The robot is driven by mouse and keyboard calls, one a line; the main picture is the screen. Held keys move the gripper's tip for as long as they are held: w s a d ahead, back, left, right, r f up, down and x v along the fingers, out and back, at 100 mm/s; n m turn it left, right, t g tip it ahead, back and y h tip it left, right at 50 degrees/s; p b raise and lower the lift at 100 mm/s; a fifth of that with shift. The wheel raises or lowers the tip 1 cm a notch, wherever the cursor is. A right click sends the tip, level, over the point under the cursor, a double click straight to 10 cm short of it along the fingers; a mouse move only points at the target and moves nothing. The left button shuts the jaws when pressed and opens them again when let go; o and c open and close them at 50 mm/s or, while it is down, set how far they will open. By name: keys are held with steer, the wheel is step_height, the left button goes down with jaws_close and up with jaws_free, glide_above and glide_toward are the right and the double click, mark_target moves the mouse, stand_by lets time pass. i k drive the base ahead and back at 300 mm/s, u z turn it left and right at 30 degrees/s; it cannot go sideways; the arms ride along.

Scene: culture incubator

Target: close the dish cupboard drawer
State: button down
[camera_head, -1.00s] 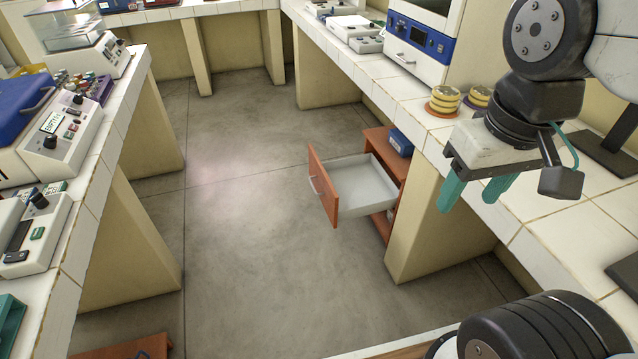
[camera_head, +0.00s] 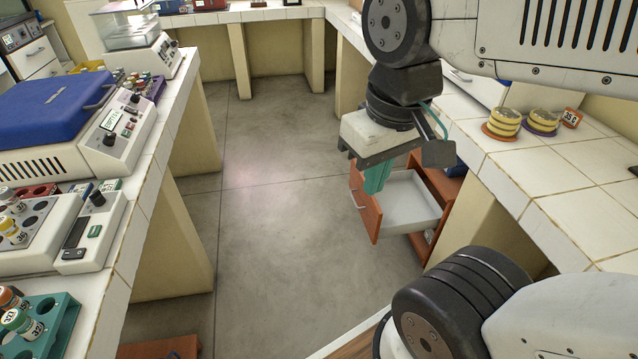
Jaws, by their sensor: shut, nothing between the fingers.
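The dish cupboard (camera_head: 438,183) is a low reddish-brown unit under the right-hand bench. Its drawer (camera_head: 407,199) is pulled well out into the aisle, with a white, empty-looking inside and a reddish-brown front (camera_head: 364,207). A metal handle (camera_head: 355,198) is on the front's left face. My gripper (camera_head: 375,178) has green fingers that point down and are shut with nothing between them. In the picture the fingers overlap the back of the drawer front and the drawer's far side; I cannot tell whether they touch it or are above it.
Yellow-lidded dish stacks (camera_head: 503,124) stand on the right bench (camera_head: 560,170), near my arm. A bench pillar (camera_head: 478,215) stands close to the cupboard's near side. The left bench carries a blue-lidded centrifuge (camera_head: 55,108) and tube racks.

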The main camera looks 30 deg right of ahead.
mark_target(405, 205)
steer(key=z, duration=0.05)
steer(key=i, duration=1.2)
steer(key=z, duration=0.65)
